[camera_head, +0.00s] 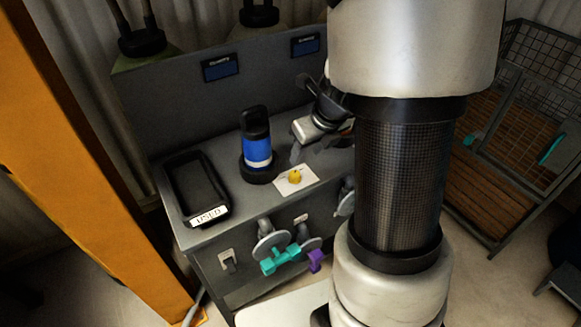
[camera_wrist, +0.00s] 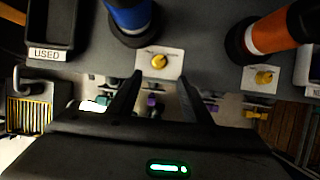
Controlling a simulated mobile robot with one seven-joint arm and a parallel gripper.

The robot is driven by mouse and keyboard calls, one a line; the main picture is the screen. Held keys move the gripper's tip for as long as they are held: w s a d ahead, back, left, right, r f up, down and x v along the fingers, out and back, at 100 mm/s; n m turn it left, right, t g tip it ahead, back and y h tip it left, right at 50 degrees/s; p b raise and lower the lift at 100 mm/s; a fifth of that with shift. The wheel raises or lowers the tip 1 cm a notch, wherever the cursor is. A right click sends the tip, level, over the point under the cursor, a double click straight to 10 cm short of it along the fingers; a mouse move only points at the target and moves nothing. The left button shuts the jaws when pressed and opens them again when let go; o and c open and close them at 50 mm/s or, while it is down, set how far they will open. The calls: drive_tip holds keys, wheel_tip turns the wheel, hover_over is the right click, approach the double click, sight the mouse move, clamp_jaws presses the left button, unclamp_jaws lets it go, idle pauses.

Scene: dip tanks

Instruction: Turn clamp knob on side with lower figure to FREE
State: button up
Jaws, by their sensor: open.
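A yellow clamp knob (camera_head: 295,177) sits on a white card in front of a blue cylinder (camera_head: 257,150) in a black holder; the knob also shows in the wrist view (camera_wrist: 159,61). A second yellow knob (camera_wrist: 264,78) is on a card by an orange cylinder (camera_wrist: 272,34) at the right of the wrist view. Two dark displays, left (camera_head: 220,67) and right (camera_head: 306,45), are on the back panel; their figures are unreadable here. My gripper (camera_wrist: 160,78) is open and empty, its fingers on either side of the left knob's card in that picture, apparently above the bench. Card markings are too small to read.
A black tray labelled USED (camera_head: 178,186) is left of the blue cylinder. Teal (camera_head: 280,260) and purple (camera_head: 315,261) handles stick out from the bench front. A wire cage (camera_head: 520,130) stands at the right. My arm hides the bench's right part in the head view.

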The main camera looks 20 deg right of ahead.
sight(295, 173)
drive_tip(key=b+x, duration=0.5)
drive_tip(key=x, duration=0.7)
drive_tip(key=shift+a+f, duration=0.1)
drive_tip(key=shift+f, duration=0.1)
drive_tip(key=c, duration=1.1)
